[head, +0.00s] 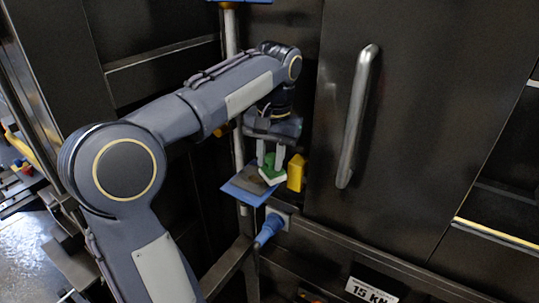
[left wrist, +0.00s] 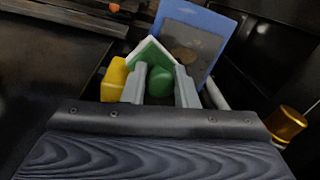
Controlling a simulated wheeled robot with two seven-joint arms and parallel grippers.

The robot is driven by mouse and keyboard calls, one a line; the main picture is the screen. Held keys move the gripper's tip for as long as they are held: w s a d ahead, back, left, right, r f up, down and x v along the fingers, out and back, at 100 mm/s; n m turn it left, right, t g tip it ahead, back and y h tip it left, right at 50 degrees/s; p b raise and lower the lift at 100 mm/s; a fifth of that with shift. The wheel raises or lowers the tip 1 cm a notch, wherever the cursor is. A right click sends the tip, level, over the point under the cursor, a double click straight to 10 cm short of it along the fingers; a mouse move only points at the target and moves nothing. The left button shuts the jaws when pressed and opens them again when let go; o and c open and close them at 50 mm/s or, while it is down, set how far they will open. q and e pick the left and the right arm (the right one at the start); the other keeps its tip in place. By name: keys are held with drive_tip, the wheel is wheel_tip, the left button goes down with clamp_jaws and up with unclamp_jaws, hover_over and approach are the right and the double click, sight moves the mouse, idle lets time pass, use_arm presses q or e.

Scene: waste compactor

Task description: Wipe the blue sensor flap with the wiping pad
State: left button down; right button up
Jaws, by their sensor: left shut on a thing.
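The blue sensor flap (head: 235,192) is a flat blue plate beside the silver pole, with a dark brownish patch on its face. It also shows in the left wrist view (left wrist: 222,24), beyond the fingers, with a round brown spot on the dark patch. My left gripper (head: 272,168) is shut on the wiping pad (head: 273,174), which has a green grip and a white underside. In the left wrist view the pad's green grip (left wrist: 160,82) sits between the two grey fingers. The pad overlaps the flap's right part; I cannot tell whether they touch. My right gripper is not in view.
A yellow block (head: 296,173) stands just right of the pad. A blue plug-like part (head: 268,230) is below the flap. A dark door with a silver handle (head: 357,117) fills the right side. The silver pole (head: 231,40) runs behind my left arm.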

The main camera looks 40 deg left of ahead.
use_arm(q)
drive_tip(key=shift+f+b, duration=0.5)
drive_tip(key=shift+f, duration=0.25)
idle(0.3)
drive_tip(key=shift+a+r, duration=0.15)
drive_tip(key=shift+a, duration=0.3)
drive_tip(key=shift+s+a+p, duration=0.2)
drive_tip(key=shift+a+p, duration=0.05)
drive_tip(key=shift+a, duration=1.2)
drive_tip(key=shift+s+a+p, duration=0.2)
drive_tip(key=shift+a+p, duration=0.05)
drive_tip(key=shift+a, duration=1.2)
drive_tip(key=shift+s+a, duration=0.1)
drive_tip(key=shift+a, duration=0.25)
